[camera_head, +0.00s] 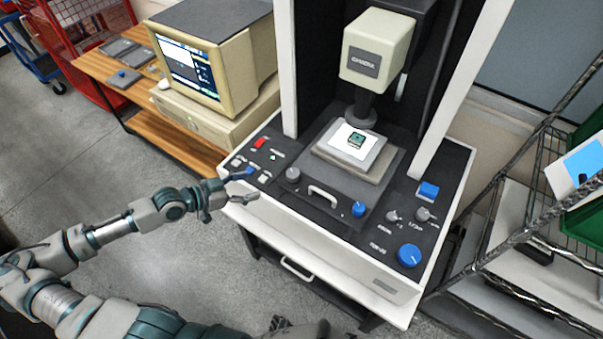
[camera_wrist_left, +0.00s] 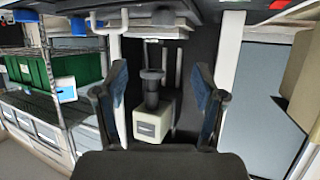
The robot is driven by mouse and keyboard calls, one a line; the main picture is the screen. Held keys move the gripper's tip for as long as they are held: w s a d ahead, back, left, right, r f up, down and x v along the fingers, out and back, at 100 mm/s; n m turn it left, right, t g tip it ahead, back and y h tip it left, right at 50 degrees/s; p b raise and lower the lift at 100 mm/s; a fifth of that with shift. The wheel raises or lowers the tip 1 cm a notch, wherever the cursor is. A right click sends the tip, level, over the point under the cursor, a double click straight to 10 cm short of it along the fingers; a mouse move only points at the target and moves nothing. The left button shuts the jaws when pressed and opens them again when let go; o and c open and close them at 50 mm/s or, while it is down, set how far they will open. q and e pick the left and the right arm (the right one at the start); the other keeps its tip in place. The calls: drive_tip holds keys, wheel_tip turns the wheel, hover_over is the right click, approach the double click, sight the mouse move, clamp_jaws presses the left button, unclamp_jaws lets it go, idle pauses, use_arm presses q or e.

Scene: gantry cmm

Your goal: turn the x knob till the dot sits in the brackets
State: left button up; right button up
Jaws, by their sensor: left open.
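The machine's control panel carries several knobs: a grey knob (camera_head: 292,174) at the left, a small blue knob (camera_head: 358,209), two grey knobs (camera_head: 392,216) (camera_head: 423,214), and a large blue knob (camera_head: 409,255) at the front right. Their labels are too small to tell which is the x knob. The monitor screen (camera_head: 188,68) is lit, but no dot or brackets can be made out. My left gripper (camera_head: 246,184) is open and empty at the panel's left front corner, apart from the knobs. Its spread fingers show in the left wrist view (camera_wrist_left: 160,68).
A sample (camera_head: 356,140) lies on the white stage plate under the machine's head (camera_head: 377,46). A white handle (camera_head: 323,194) stands up between the left grey and small blue knobs. A wire rack (camera_head: 510,240) is at the right. Dark finger-like parts (camera_head: 281,323) show at the bottom edge.

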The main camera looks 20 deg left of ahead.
use_arm(q)
approach(291, 174)
drive_tip(key=x, duration=0.3)
drive_tip(key=shift+d+r, duration=0.1)
drive_tip(key=shift+d, duration=0.15)
drive_tip(key=x, duration=0.6)
drive_tip(key=shift+w+f, duration=0.25)
drive_tip(key=shift+w, duration=0.05)
drive_tip(key=shift+w+f, duration=0.35)
drive_tip(key=shift+w, duration=0.1)
drive_tip(key=shift+d, duration=0.4)
drive_tip(key=c, duration=1.2)
drive_tip(key=shift+o, duration=0.2)
drive_tip(key=shift+a+f+m+b, duration=0.15)
drive_tip(key=shift+m+b, duration=0.25)
drive_tip(key=shift+b, duration=0.6)
drive_tip(key=shift+g+h, duration=0.3)
use_arm(e)
drive_tip(key=w+a+r, duration=0.1)
drive_tip(key=w, duration=0.4)
drive_tip(key=shift+w+a+r, duration=0.25)
drive_tip(key=shift+w+r, duration=0.1)
drive_tip(key=shift+w, duration=0.05)
